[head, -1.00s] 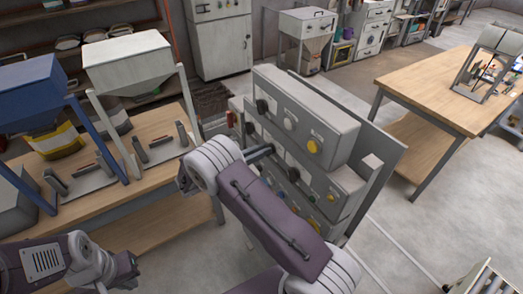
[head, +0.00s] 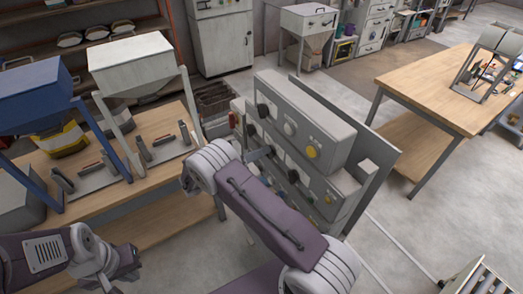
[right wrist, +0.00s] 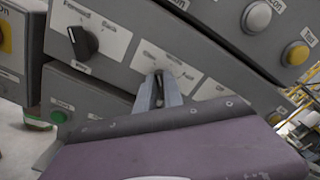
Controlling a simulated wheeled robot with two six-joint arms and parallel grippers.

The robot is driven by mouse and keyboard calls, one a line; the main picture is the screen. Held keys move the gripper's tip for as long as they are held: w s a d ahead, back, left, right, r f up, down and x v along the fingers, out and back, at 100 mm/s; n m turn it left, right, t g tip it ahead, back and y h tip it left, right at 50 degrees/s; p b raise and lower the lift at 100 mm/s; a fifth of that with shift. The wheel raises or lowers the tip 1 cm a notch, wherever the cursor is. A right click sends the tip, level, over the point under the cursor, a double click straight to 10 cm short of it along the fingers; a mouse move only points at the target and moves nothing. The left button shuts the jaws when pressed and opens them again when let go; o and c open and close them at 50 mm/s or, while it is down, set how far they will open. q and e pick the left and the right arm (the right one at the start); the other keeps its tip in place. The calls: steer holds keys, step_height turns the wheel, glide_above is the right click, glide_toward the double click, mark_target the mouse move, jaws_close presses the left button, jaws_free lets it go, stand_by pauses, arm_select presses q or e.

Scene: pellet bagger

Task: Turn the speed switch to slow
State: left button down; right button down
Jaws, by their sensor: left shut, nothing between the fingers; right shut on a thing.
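The grey control panel (head: 300,120) stands in the middle of the head view. In the right wrist view, the fingers of my right gripper (right wrist: 160,88) reach the panel face under a white label (right wrist: 168,60) with small, blurred lettering. The gripper is closed on the speed switch there, which the fingers mostly hide; its setting cannot be read. In the head view my right gripper (head: 258,154) is at the panel's left-facing side, partly behind my own arm. My left gripper (head: 130,265) is shut and empty at the lower left, away from the panel.
A black knob (right wrist: 82,42) marked Forward and Back sits left of the fingers. A green button (right wrist: 58,117), a white button (right wrist: 256,16) and a yellow button (right wrist: 296,53) are also close. A wooden table (head: 440,85) stands right; a bench with hoppers (head: 135,60) stands left.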

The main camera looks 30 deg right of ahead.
steer(key=shift+w+n, duration=0.1)
steer(key=shift+n, duration=0.5)
steer(key=c, duration=1.5)
jaws_free()
steer(key=shift+o, duration=0.2)
steer(key=shift+f, duration=0.1)
steer(key=a+b, duration=0.4)
steer(key=a, duration=0.5)
steer(key=shift+s, duration=0.35)
